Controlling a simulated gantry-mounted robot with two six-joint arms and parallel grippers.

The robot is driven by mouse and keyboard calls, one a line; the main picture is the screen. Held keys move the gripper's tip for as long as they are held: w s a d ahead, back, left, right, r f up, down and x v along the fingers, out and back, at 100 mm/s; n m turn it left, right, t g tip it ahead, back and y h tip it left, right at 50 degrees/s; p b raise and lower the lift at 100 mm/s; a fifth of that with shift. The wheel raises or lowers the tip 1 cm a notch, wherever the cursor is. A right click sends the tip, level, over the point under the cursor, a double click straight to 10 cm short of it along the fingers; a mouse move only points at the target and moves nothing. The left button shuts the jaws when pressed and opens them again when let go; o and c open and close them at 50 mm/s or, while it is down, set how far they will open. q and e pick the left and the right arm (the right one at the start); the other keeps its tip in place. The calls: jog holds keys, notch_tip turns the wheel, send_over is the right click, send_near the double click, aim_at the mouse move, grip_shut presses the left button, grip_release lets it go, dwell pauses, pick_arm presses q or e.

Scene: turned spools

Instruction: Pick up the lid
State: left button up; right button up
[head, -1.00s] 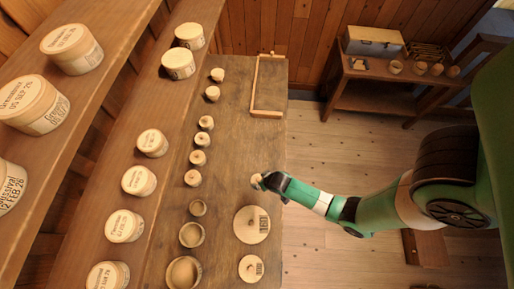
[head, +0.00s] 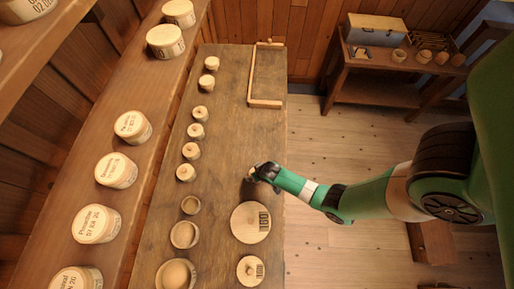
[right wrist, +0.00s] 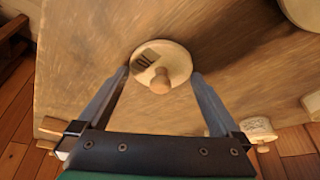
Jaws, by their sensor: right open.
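A small round wooden lid (right wrist: 172,56) with a knob (right wrist: 160,86) and a dark printed label lies on the bench. In the right wrist view it sits between the spread fingertips of my right gripper (right wrist: 160,76), which is open with a finger on each side. In the head view my right gripper (head: 258,173) is over the bench and mostly hides this lid. A large lid (head: 245,218) with a barcode and a smaller knobbed lid (head: 250,270) lie nearer on the bench. My left gripper is not in view.
Several knobbed turned pieces (head: 190,151) and open round pots (head: 184,234) stand in a row along the bench's left side. Labelled jars (head: 116,170) fill the shelf at left. A wooden frame (head: 264,103) is at the bench's far end. A side table (head: 378,90) stands beyond.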

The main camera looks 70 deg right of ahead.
jog(key=c, duration=1)
